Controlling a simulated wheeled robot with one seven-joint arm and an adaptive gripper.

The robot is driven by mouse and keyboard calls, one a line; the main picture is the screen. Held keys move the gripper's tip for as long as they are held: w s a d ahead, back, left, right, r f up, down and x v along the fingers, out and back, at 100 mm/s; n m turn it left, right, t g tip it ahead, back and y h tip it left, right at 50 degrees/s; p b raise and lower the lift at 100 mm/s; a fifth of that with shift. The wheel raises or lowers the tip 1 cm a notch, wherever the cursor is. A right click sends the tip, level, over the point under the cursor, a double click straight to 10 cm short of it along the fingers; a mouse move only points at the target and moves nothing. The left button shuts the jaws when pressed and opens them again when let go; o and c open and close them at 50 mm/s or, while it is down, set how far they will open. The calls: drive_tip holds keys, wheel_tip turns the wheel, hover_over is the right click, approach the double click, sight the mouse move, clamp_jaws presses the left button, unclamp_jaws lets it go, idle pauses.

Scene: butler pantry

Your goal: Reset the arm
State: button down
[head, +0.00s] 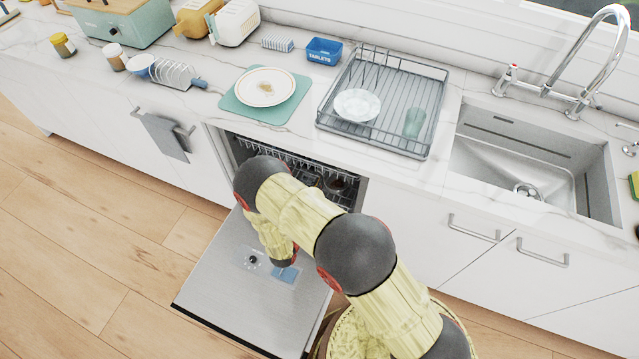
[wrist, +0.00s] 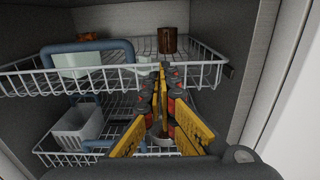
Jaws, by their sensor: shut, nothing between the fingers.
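My gripper (wrist: 162,95) shows in the wrist view with its yellow and dark fingers close together and nothing between them. It points into the open dishwasher, in front of the racks. In the head view my yellow arm with dark joints reaches over the open dishwasher door, and the gripper itself is hidden behind the arm. The dishwasher door (head: 225,280) is folded down. The upper rack (wrist: 35,82) holds a brown cup (wrist: 167,40) and a blue-framed item (wrist: 88,47). The lower rack (wrist: 60,155) holds a grey cutlery basket (wrist: 77,127).
Above the dishwasher, the counter holds a plate (head: 265,87) on a green mat (head: 236,104) and a drying rack (head: 425,143) with a dish and a glass. A sink (head: 520,165) is at right. The wooden floor (head: 60,230) at left is clear.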

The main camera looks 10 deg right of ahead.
drive_tip(key=p+v, duration=0.1)
drive_tip(key=v, duration=0.7)
drive_tip(key=shift+a, duration=0.2)
drive_tip(key=shift+s, duration=0.1)
